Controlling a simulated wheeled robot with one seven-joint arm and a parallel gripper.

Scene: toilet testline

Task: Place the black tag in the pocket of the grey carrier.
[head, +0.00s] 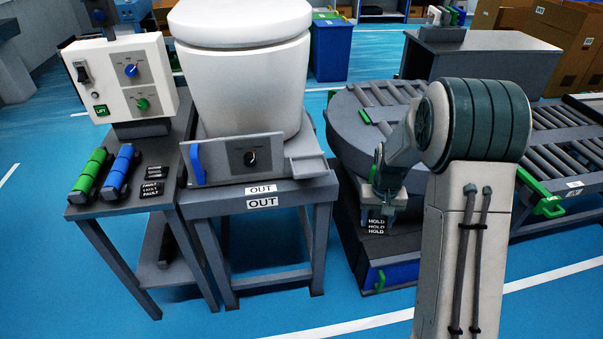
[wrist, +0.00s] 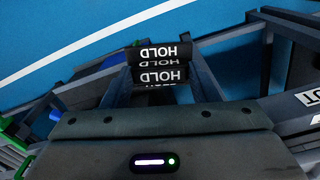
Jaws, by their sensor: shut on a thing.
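A black tag with white HOLD lettering (head: 376,227) hangs at the end of my gripper (head: 387,203), which is shut on it.
The left bench holds a control box (head: 122,75), green and blue cylinders (head: 120,168) and black FAULT tags (head: 152,188). A round roller table (head: 365,115) stands behind my arm, with a roller conveyor (head: 572,140) at right. Blue floor lies open in front.

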